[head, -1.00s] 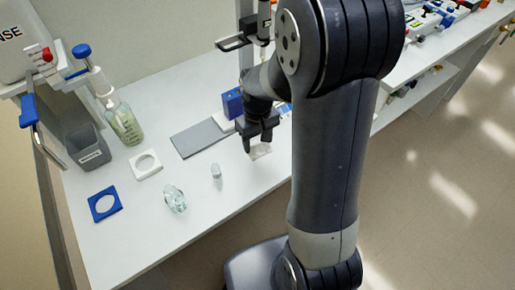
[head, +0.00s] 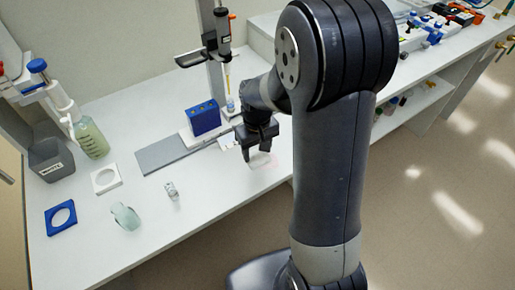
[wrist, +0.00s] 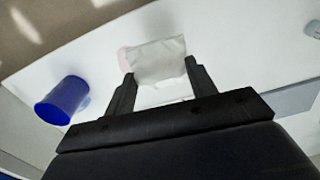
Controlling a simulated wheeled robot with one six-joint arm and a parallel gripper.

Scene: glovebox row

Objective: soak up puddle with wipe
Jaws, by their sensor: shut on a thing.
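My gripper (head: 257,148) is shut on a white wipe (wrist: 158,62), which hangs between the two fingers in the wrist view. In the head view the wipe (head: 261,159) is a small pale patch below the fingers, low over the white bench. A faint pink puddle (wrist: 124,60) shows at the left edge of the wipe in the wrist view, and the wipe hides the rest of it. I cannot tell whether the wipe touches the bench.
A blue rack (head: 205,118) and a pipette stand (head: 220,60) are behind my gripper. A grey slab (head: 170,155) lies to its left. A small glass vial (head: 171,190) and a pale glass vessel (head: 125,217) are farther left. A blue cylinder (wrist: 62,100) is near in the wrist view.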

